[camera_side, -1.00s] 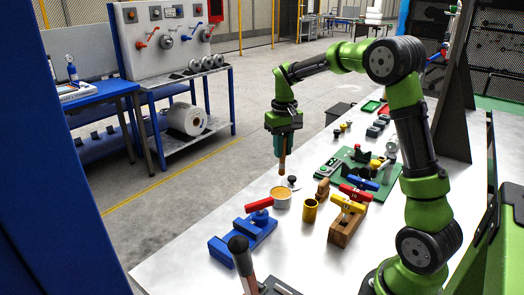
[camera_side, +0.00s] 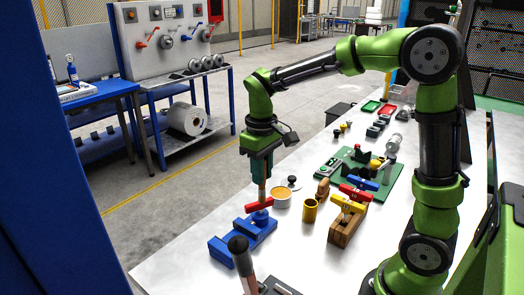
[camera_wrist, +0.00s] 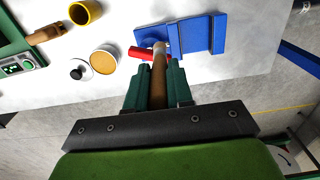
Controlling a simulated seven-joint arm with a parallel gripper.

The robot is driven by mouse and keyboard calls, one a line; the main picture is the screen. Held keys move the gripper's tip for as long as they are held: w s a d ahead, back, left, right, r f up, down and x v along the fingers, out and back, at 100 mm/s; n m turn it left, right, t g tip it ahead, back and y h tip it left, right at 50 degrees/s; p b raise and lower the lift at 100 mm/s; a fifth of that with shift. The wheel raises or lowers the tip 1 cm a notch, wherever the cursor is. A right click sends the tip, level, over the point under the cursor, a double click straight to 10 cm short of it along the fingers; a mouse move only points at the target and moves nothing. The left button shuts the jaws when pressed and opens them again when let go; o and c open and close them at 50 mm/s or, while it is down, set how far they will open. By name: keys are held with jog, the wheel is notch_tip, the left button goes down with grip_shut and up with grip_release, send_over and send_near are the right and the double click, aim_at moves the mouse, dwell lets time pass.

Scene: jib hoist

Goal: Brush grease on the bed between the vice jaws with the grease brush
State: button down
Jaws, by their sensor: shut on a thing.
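My gripper (camera_side: 260,180) is shut on the grease brush (camera_side: 262,192), whose wooden handle runs between the green fingers in the wrist view (camera_wrist: 158,85). The brush points down. The blue vice (camera_side: 238,242) with its red handle (camera_side: 259,205) stands on the near left of the bench. The brush's lower end overlaps the red handle in the side view; I cannot tell whether they touch. The open grease tin (camera_side: 281,199) stands just behind the vice.
A lid with a dark knob (camera_side: 292,183) lies behind the tin. A yellow cup (camera_side: 310,210) and a wooden block with a yellow handle (camera_side: 345,225) stand to the right. A hammer-like tool (camera_side: 243,262) is in front. Bare bench lies left of the vice.

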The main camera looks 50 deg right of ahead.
jog(key=w+a+f, duration=0.3)
jog(key=w+a, duration=0.3)
jog(key=w, duration=0.1)
jog(key=shift+f, duration=3.45)
jog(key=shift+s+f, duration=0.1)
jog(key=shift+s, duration=3.75)
jog(key=shift+s+a, duration=0.3)
jog(key=shift+a, duration=0.25)
jog(key=shift+w+a, duration=0.15)
jog(key=shift+w, duration=3.9)
jog(key=shift+s+a, duration=0.55)
jog(key=shift+s, duration=3.55)
notch_tip(320, 180, up, 8)
